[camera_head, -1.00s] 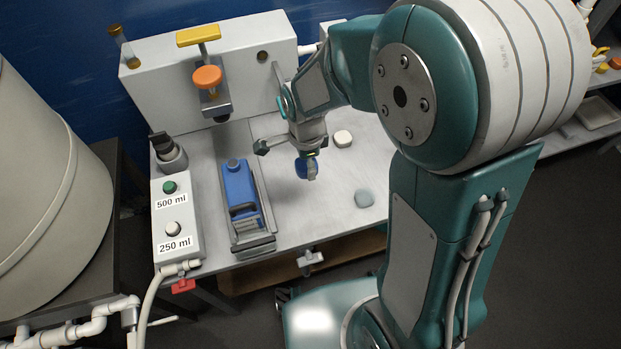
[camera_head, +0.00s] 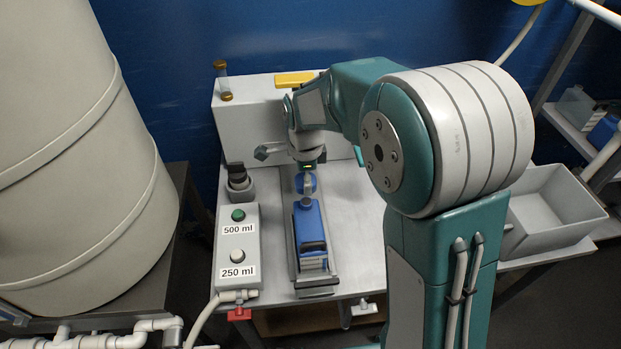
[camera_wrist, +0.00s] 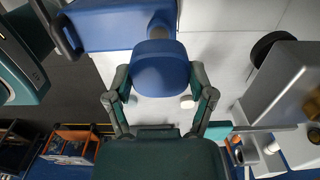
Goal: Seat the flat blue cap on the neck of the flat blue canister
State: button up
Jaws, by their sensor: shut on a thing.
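The flat blue canister (camera_head: 311,228) lies in a grey cradle (camera_head: 316,290) on the bench, its neck end toward the back wall. My gripper (camera_head: 306,181) is shut on the flat blue cap (camera_head: 307,188), close to the neck end of the canister. In the wrist view, the cap (camera_wrist: 160,68) sits between my gripper's fingers (camera_wrist: 160,95), and the canister's blue body (camera_wrist: 110,25) is beyond it at the top. A pale bit of neck shows just past the cap. I cannot tell whether the cap touches the neck.
A control box with a green button (camera_head: 238,215) and a white button (camera_head: 237,256) stands left of the cradle. A grey machine (camera_head: 240,125) is behind it. A large beige tank (camera_head: 80,150) fills the left. A grey bin (camera_head: 560,215) is at the right.

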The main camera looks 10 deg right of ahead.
aim_at(307, 201)
jog(key=shift+a+f, duration=0.45)
jog(key=shift+f, duration=0.3)
jog(key=shift+d+f, duration=0.4)
jog(key=shift+f, duration=0.2)
jog(key=shift+d+f, duration=0.35)
jog(key=shift+f, duration=0.25)
jog(key=shift+a+f, duration=0.1)
jog(key=shift+f, duration=0.15)
jog(key=shift+a, duration=0.4)
jog(key=shift+d+f, duration=0.15)
jog(key=shift+d, duration=0.25)
jog(key=shift+a, duration=0.15)
jog(key=shift+f, duration=1.2)
